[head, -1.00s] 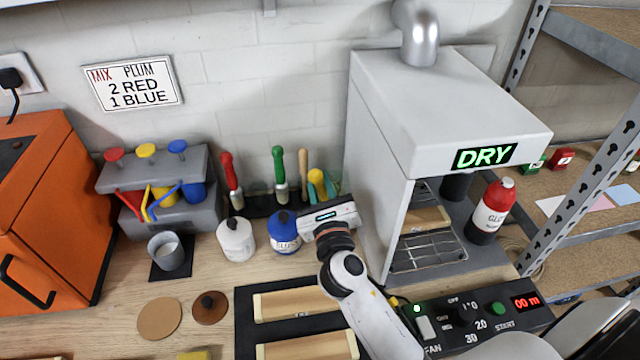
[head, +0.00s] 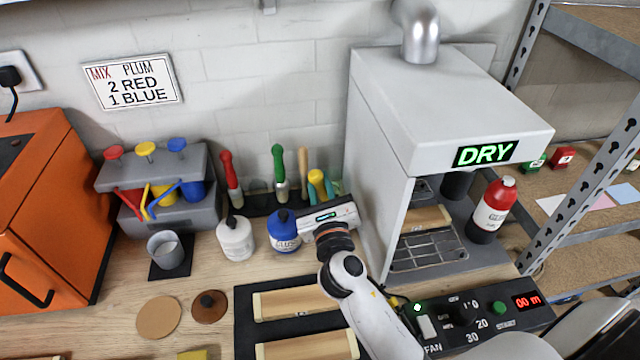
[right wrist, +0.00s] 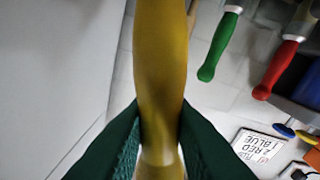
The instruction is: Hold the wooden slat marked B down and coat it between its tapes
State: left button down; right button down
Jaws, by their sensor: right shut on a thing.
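My right gripper (head: 324,190) reaches to the back of the bench, at the tool rack beside the white booth. In the right wrist view its dark green fingers (right wrist: 158,128) are shut on a yellow handle (right wrist: 160,60). That yellow handle (head: 316,178) shows upright just behind the gripper in the head view; its lower end is hidden. Two pale wooden slats, a rear one (head: 295,303) and a front one (head: 305,347), lie in a black tray (head: 243,325). My left gripper is not in view.
A red-handled brush (head: 230,172), a green-handled brush (head: 279,168) and a wooden handle (head: 303,165) stand left of the gripper. A white bottle (head: 236,240) and a blue one (head: 284,233) stand in front. The DRY booth (head: 440,110) closes off the right, with a slat (head: 425,217) inside.

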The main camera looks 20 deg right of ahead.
jog(key=shift+f+b, duration=0.35)
jog(key=shift+f, duration=0.1)
jog(key=shift+f, duration=0.15)
dwell(1.2)
notch_tip(320, 180, up, 7)
jog(key=p, duration=0.8)
jog(key=shift+r, duration=0.2)
jog(key=shift+f, duration=0.1)
dwell(0.5)
